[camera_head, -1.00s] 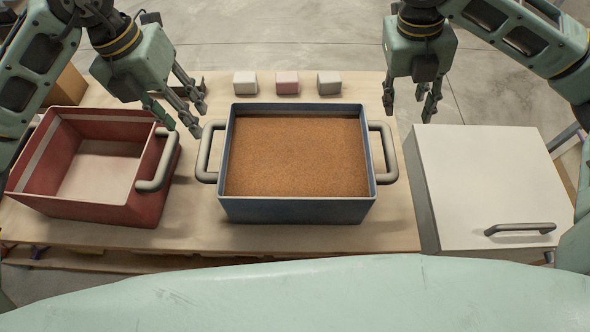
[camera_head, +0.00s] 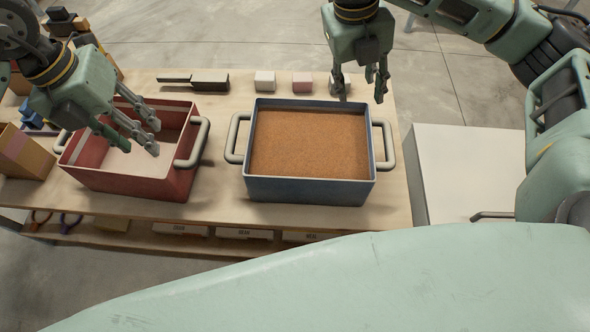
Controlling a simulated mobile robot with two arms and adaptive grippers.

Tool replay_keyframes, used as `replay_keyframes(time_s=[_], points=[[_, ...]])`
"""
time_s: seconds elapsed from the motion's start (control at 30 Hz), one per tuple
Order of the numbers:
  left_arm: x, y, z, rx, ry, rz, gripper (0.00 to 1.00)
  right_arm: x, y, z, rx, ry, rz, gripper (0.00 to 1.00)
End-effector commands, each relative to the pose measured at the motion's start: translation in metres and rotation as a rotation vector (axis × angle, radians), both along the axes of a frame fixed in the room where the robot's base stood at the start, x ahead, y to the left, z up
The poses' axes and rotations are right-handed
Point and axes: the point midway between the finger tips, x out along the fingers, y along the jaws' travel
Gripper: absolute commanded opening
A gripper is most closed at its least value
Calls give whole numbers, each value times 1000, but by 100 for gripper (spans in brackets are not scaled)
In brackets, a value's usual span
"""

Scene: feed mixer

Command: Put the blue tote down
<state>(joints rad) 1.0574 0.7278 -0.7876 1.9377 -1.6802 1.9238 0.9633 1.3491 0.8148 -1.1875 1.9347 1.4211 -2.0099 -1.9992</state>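The blue tote (camera_head: 308,190) stands upright on the wooden table, filled almost to its rim with brown grainy feed (camera_head: 310,143). Its two grey side handles (camera_head: 237,138) are free, with no gripper on them. My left gripper (camera_head: 155,139) is open and empty, above the red tote (camera_head: 135,184) left of the blue one. My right gripper (camera_head: 362,92) is open and empty, above and behind the blue tote's far right corner, apart from it.
Small white, pink and grey blocks (camera_head: 302,83) lie behind the blue tote. A dark scoop-like tool (camera_head: 208,80) lies at the back left. A white-lidded bin (camera_head: 465,165) stands right of the table. A cardboard box (camera_head: 22,152) is at the far left. Labelled boxes sit below.

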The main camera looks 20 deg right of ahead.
Motion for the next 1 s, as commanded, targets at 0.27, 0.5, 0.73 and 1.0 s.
replay_keyframes(time_s=[0.27, 0.5, 0.73, 1.0], points=[[0, 0, 2, 0, 0, 0, 38, 1, 1, 12, 0, -4, 0, 40], [0, 0, 2, 0, 0, 0, 38, 2, 7, 47, -2, -8, -5, 40], [0, 0, 2, 0, 0, 0, 38, 2, 13, 85, -2, -7, -10, 40], [0, 0, 2, 0, 0, 0, 38, 1, 17, 114, -2, -4, -14, 40]])
